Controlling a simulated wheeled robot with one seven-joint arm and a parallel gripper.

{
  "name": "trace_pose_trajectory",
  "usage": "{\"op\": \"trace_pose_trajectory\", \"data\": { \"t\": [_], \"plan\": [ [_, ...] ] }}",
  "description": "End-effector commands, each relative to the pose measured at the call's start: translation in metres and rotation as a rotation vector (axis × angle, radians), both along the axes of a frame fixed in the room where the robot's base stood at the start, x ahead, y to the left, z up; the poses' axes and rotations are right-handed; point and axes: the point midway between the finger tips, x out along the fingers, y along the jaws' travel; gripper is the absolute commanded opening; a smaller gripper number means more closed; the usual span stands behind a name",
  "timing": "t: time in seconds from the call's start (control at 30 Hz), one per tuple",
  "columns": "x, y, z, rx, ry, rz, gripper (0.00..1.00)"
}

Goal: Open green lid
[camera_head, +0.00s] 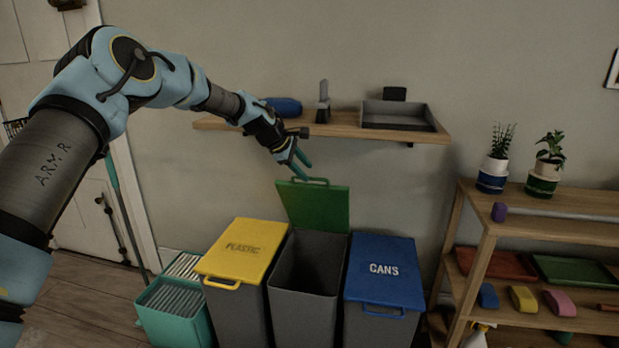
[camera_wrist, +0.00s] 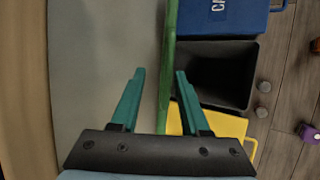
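The green lid (camera_head: 314,206) stands raised, close to upright, at the back of the middle grey bin (camera_head: 306,272), whose dark inside is exposed. In the wrist view the lid (camera_wrist: 168,60) shows edge-on as a green strip, with the open bin (camera_wrist: 216,73) to its right. My gripper (camera_head: 301,168) is just above the lid's handle (camera_head: 311,182), its teal fingers apart. In the wrist view my gripper (camera_wrist: 158,73) is open, with the lid's edge reaching between the fingertips. I cannot tell whether a finger touches the lid.
A yellow-lidded bin (camera_head: 243,250) stands left of the open bin and a blue-lidded bin (camera_head: 384,270) right of it. A wall shelf (camera_head: 340,131) with a grey tray (camera_head: 398,115) is above. A wooden rack (camera_head: 470,240) stands at the right, a teal crate (camera_head: 170,310) at the left.

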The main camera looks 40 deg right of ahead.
Motion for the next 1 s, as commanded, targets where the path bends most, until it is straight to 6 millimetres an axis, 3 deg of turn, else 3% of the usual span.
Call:
{"op": "trace_pose_trajectory", "data": {
  "t": [0.2, 0.4, 1.0],
  "plan": [
    [0.002, 0.028, 0.032, -0.001, -0.003, 0.001, 0.45],
    [0.003, 0.042, 0.048, 0.0, -0.001, 0.001, 0.45],
    [0.003, 0.044, 0.051, 0.0, 0.0, 0.0, 0.45]
  ]
}}
